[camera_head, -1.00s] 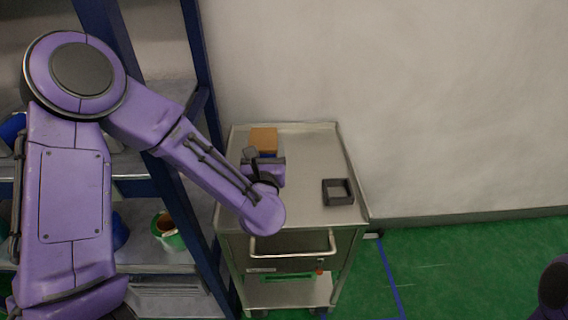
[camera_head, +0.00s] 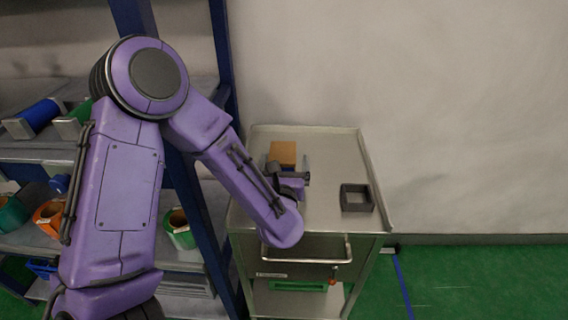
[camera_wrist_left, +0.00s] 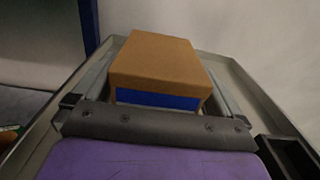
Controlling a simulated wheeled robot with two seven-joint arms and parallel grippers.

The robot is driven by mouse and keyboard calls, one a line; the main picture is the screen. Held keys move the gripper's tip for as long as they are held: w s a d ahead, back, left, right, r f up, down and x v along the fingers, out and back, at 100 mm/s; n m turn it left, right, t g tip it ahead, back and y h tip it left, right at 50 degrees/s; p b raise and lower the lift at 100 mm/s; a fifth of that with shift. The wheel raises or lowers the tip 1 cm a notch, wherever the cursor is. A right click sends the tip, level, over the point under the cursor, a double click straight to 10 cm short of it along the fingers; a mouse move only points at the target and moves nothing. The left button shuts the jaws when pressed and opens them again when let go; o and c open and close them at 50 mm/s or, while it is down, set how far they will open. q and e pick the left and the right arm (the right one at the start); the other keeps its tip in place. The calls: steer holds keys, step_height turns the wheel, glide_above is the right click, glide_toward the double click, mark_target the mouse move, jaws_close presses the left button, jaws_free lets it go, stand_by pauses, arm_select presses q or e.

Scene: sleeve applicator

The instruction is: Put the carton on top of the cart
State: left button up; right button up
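The carton (camera_head: 283,153), an orange-brown box with a blue band on its near side, sits on the left part of the cart's top (camera_head: 327,160). The cart is grey metal with raised rims and a front drawer handle. My left gripper (camera_head: 289,165) is low over the cart top with its fingers on either side of the carton. In the left wrist view the carton (camera_wrist_left: 158,62) lies between the spread fingers, with a gap at the right finger. The gripper is open. My right gripper is out of view.
A dark square frame-like holder (camera_head: 356,198) stands on the cart's right side. A blue-posted shelf (camera_head: 226,60) with tape rolls and boxes stands close on the left. A pale wall (camera_head: 430,110) is behind. Green floor (camera_head: 475,280) lies free to the right.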

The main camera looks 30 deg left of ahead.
mark_target(283, 169)
arm_select(q)
steer(key=shift+r, duration=0.2)
steer(key=v, duration=0.2)
steer(key=b+v, duration=0.1)
steer(key=v, duration=0.2)
steer(key=shift+f, duration=0.2)
steer(key=p, duration=0.1)
steer(key=s+d+r+p, duration=0.1)
steer(key=p, duration=0.1)
steer(key=s+p, duration=0.1)
steer(key=p, duration=0.1)
steer(key=shift+s+d+r, duration=0.25)
steer(key=shift+d, duration=0.05)
steer(key=s+d+p, duration=0.1)
steer(key=s+f+p, duration=0.1)
steer(key=s, duration=0.1)
steer(key=shift+d, duration=0.35)
steer(key=shift+s+d+f, duration=0.1)
steer(key=shift+s+d, duration=0.1)
steer(key=shift+s, duration=0.05)
